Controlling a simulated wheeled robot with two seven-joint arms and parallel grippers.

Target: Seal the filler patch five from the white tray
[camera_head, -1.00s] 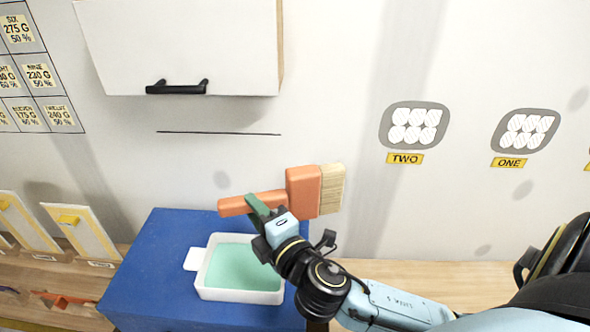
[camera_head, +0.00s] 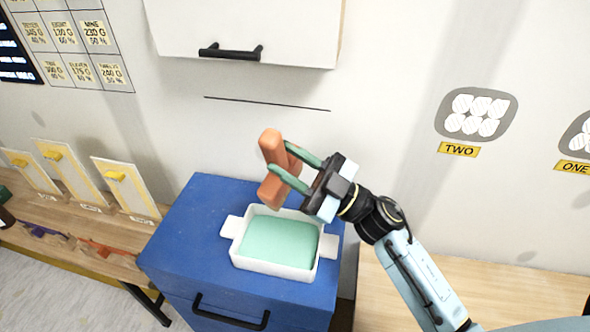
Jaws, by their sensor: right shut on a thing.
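A white tray (camera_head: 283,272) with two side tabs stands on the blue cabinet and holds a pale green fill (camera_head: 278,241). My right gripper (camera_head: 288,165) is above the tray's back edge, its green fingers shut on an orange-handled brush (camera_head: 271,150). The brush is upright, its lower orange block near the tray's back rim; I cannot tell whether it touches. Its bristles are hidden. Wall patch two, a grey shape with white ovals (camera_head: 476,113), is at the upper right with a yellow label (camera_head: 459,149). Part of patch one (camera_head: 580,135) shows at the right edge. Patch five and my left gripper are not in view.
The blue cabinet (camera_head: 180,230) has a black front handle. A white wall cupboard (camera_head: 240,25) hangs above. Several cream boards with yellow handles (camera_head: 125,185) lean on the wall at the left, above a wooden bench (camera_head: 110,235). A label chart (camera_head: 75,40) is at the upper left.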

